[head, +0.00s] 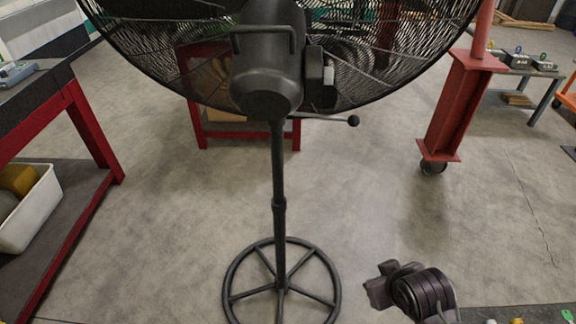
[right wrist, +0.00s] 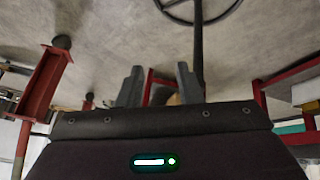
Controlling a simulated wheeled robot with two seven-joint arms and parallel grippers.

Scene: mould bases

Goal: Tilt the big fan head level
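The big black fan stands in front of me, seen from behind in the head view. Its wire cage (head: 400,50) runs past the top edge. The dark motor housing (head: 268,75) has a handle bar (head: 262,32) on top. A thin lever with a ball knob (head: 353,120) sticks out to the right below the housing. The head's tilt angle is hard to judge. The pole (head: 279,170) stands upright; it also shows in the right wrist view (right wrist: 198,45). My right gripper (head: 380,286) is low right of the fan base, apart from it; its fingers (right wrist: 158,85) are spread and empty. My left gripper is out of view.
The fan's round spoked base (head: 232,274) rests on the concrete floor. A red-framed bench (head: 75,185) with a white bin (head: 30,215) stands left. A red post (head: 452,110) stands right. A red-legged table (head: 245,128) is behind the fan. Floor between is clear.

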